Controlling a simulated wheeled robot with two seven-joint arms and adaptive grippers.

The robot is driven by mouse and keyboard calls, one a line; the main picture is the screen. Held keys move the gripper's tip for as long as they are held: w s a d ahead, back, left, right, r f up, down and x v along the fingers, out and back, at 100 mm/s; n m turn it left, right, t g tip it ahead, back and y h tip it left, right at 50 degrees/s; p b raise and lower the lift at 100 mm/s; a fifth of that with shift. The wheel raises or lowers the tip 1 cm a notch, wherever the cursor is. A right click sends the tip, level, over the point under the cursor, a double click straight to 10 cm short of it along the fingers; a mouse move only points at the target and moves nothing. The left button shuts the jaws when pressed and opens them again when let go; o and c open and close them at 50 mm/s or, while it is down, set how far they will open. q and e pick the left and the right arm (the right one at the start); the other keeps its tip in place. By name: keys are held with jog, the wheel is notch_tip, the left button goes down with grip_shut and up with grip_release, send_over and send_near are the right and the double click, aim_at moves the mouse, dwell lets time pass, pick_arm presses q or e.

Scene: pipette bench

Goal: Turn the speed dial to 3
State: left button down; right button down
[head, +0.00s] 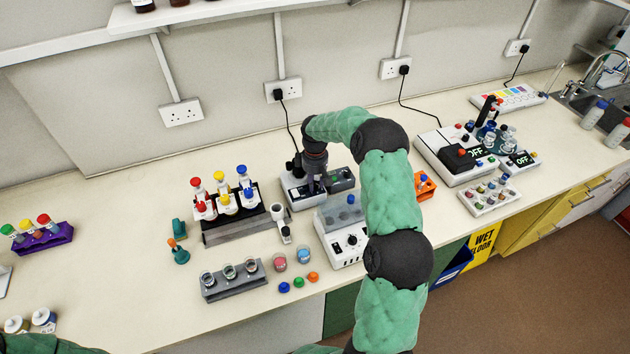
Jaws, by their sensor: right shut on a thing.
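My right gripper (315,183) reaches down onto a small grey-white device (299,201) at mid-bench. It is shut on a small part on top of this device, which I take to be the speed dial; the fingers hide it, and I cannot read its setting. The device has a dark panel (341,178) with a green spot beside the gripper. A white box (347,254) in front of it carries a black round knob with marks around it, apart from the gripper. My left gripper is out of view.
Coloured caps (298,283) lie near the front edge. An orange rack (424,187) stands to the right.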

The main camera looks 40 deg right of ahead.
aim_at(315, 183)
jog(key=shift+n, duration=1.2)
jog(key=c, duration=1)
grip_release()
jog(key=shift+o, duration=0.2)
notch_tip(315, 183, up, 12)
